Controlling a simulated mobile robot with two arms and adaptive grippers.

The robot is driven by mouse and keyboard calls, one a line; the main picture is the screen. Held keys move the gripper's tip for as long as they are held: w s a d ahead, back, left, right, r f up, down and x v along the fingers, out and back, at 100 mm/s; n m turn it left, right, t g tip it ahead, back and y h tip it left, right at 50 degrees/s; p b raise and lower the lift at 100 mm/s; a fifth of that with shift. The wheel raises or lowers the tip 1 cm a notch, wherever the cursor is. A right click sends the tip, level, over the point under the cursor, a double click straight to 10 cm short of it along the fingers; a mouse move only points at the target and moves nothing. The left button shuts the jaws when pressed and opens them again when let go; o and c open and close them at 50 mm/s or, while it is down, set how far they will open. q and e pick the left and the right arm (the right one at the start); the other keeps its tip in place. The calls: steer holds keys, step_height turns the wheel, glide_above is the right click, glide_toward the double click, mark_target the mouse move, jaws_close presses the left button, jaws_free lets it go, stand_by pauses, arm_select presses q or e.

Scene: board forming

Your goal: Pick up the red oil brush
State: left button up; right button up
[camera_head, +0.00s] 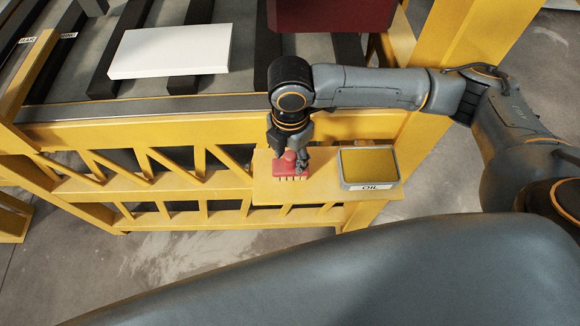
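The red oil brush (285,170) sits on a small yellow shelf (322,191), with its pale bristles facing the front edge. My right gripper (289,157) points down at the brush from above. Its fingers are around or right beside the brush's upper part and partly hide it. I cannot tell whether they are closed on it. The brush appears to be at shelf level. My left gripper is not in view.
A grey tray labelled OIL (369,168), with yellow oil inside, stands on the shelf just right of the brush. Behind is a yellow frame (180,131) with dark rollers, a white board (170,50) and a dark red block (330,14).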

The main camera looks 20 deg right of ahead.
jaws_close()
steer(key=shift+r, duration=0.15)
steer(key=shift+r, duration=0.25)
step_height(320, 180, up, 2)
steer(key=shift+r+b, duration=0.1)
steer(key=shift+b, duration=0.6)
steer(key=s+a+r+b, duration=0.2)
steer(key=a+r, duration=0.8)
steer(key=a, duration=0.3)
steer(key=shift+s+a+b, duration=0.35)
steer(key=shift+s+a, duration=0.05)
